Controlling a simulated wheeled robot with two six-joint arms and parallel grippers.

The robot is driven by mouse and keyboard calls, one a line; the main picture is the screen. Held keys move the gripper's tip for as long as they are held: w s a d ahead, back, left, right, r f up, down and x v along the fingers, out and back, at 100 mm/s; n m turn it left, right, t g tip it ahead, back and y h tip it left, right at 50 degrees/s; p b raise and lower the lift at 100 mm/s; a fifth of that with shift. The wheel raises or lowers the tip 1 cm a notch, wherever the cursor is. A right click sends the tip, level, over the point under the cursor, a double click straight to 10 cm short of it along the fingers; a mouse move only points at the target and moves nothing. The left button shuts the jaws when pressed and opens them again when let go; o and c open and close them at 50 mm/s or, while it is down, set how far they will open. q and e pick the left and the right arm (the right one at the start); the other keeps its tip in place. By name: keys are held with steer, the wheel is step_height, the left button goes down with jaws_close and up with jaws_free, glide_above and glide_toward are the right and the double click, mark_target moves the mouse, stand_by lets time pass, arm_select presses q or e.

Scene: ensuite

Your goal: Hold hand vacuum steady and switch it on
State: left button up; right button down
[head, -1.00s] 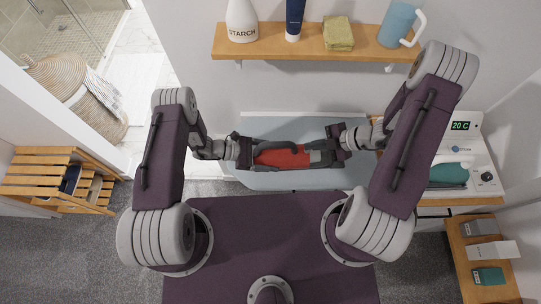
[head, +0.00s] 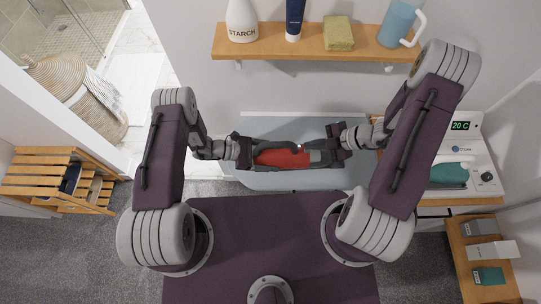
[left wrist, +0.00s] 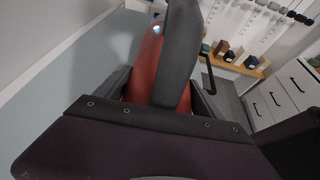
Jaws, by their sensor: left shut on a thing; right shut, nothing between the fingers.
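The hand vacuum (head: 281,157) has a red body and dark grey parts. It lies roughly level across the head view, above a pale blue-grey surface. My left gripper (head: 251,153) is shut on its left end. In the left wrist view the vacuum's red body (left wrist: 142,80) and a thick dark grey part rise from between the fingers. A small bright spot shows on the vacuum's upper side in both views. My right gripper (head: 333,146) is shut and empty at the vacuum's grey right end; I cannot tell whether it touches.
The pale blue-grey surface (head: 285,181) lies under the vacuum. An iron station (head: 462,165) stands at the right. A slatted wooden rack (head: 45,180) is at the left.

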mark_target(310, 151)
steer(key=shift+r, duration=0.35)
step_height(310, 151, up, 6)
stand_by(0.4)
arm_select(q)
steer(key=o, duration=2.1)
